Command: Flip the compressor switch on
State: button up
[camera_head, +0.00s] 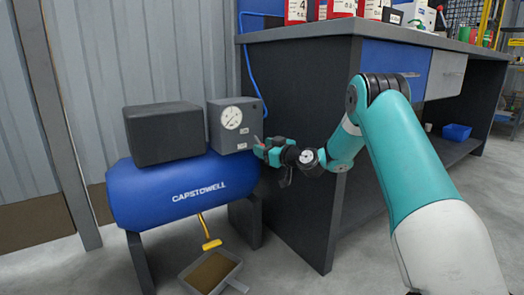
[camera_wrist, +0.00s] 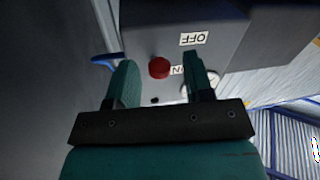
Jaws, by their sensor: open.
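The compressor (camera_head: 175,187) is a blue tank marked CAPSTOWELL with a dark block on top. Its grey switch box (camera_head: 215,127) carries a round gauge (camera_head: 231,118). In the wrist view, the red switch knob (camera_wrist: 159,68) stands on the box face (camera_wrist: 150,45), with an upside-down OFF label (camera_wrist: 194,38) and an ON label (camera_wrist: 177,70) partly hidden by a finger. My gripper (camera_head: 262,148) is beside the box's right side. In the wrist view, my gripper (camera_wrist: 160,82) is open, with the knob between its fingers in the picture. Contact cannot be told.
A dark workbench (camera_head: 300,130) stands close behind and right of my gripper, with red boxes (camera_head: 340,9) on top. A yellow handle (camera_head: 211,243) hangs below the tank above a tray (camera_head: 205,290). A blue hose (camera_head: 254,70) runs up the bench side.

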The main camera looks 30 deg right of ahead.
jog(key=shift+x, duration=0.75)
grip_shut()
